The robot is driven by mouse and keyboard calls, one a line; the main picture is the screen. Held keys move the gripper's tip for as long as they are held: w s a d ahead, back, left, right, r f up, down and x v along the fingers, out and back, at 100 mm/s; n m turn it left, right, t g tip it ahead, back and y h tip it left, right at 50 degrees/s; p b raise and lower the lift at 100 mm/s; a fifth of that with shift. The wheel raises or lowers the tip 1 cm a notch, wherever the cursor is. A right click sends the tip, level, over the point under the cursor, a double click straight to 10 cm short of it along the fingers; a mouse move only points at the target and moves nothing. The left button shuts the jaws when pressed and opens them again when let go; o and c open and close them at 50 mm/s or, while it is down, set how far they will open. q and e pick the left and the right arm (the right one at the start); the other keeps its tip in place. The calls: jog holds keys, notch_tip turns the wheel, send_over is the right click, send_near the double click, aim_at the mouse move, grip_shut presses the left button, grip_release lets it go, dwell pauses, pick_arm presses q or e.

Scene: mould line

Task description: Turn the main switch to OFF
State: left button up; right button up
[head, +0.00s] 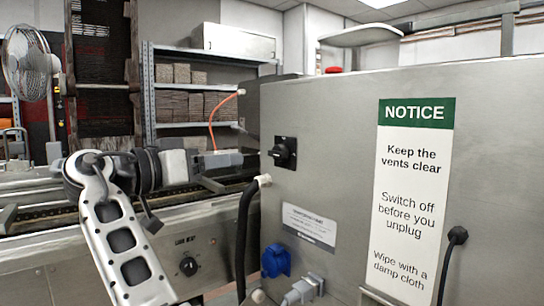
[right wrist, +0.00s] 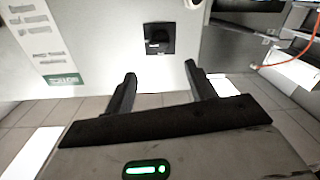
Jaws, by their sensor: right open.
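The main switch (head: 285,152) is a black rotary knob on a square black plate on the steel cabinet's side. Its knob appears to lie about level, but its markings are too small to read. My right gripper (head: 205,172) is to the left of the switch, apart from it. In the right wrist view the picture is upside down, and the switch (right wrist: 159,38) shows beyond the two black fingers, roughly between them. The gripper (right wrist: 160,88) is open and empty. My left gripper is not in view.
The steel cabinet (head: 335,130) carries a notice sign (head: 405,190), a blue socket (head: 276,261) and a thick black cable (head: 243,235). An orange cable (head: 212,120) hangs left of the switch. A second knob (head: 188,266) sits on the conveyor's side. Shelves stand behind.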

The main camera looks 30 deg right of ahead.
aim_at(273, 154)
jog(key=d, duration=0.4)
jog(key=w+d, duration=0.1)
jog(key=d, duration=0.7)
jog(key=shift+w+d+p, duration=0.4)
jog(key=c, duration=0.9)
